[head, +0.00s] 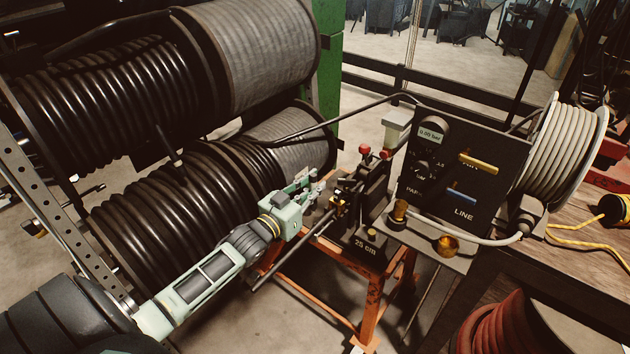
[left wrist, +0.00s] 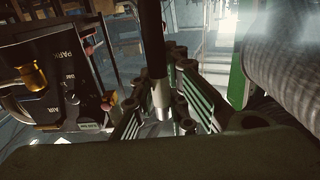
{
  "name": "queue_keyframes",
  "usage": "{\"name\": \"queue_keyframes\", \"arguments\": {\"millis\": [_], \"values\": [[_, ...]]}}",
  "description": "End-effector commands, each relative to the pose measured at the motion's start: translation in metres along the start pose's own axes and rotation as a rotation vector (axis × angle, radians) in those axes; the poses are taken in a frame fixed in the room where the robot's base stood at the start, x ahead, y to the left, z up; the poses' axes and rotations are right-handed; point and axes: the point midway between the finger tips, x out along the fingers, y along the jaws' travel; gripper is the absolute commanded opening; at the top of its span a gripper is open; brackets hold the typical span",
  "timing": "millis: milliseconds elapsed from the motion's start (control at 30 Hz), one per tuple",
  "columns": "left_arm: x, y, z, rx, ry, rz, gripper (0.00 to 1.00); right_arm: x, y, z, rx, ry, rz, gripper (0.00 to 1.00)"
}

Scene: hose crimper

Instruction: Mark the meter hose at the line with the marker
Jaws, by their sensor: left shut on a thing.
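My left gripper (head: 318,185) is beside the dark crimping unit (head: 362,215), left of its red knobs. In the left wrist view its fingers (left wrist: 160,108) are closed around a slim dark rod with a pale metallic end, which looks like the marker (left wrist: 157,45). In the head view this held piece is too small to make out. A straight black hose or rod (head: 290,260) runs from lower left up to the crimping unit, below my gripper; it looks like the meter hose. A line on it cannot be made out. My right gripper does not show.
Two large black hose reels (head: 165,200) stand close to my left arm. A control panel (head: 450,170) and a plate marked 25 cm (head: 364,246) are at the right, on an orange stand (head: 372,310). A pale hose reel (head: 568,140) stands on the wooden bench (head: 570,275).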

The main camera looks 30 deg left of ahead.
Motion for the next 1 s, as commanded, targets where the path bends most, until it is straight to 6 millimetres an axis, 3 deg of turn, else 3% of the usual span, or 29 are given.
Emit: {"name": "queue_keyframes", "arguments": {"millis": [600,1000], "values": [[0.000,0.000,0.055,0.000,0.000,0.000,0.00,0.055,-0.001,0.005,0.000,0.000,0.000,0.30],[0.000,0.000,0.059,0.000,0.000,0.000,0.00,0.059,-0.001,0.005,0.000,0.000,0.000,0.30]]}}
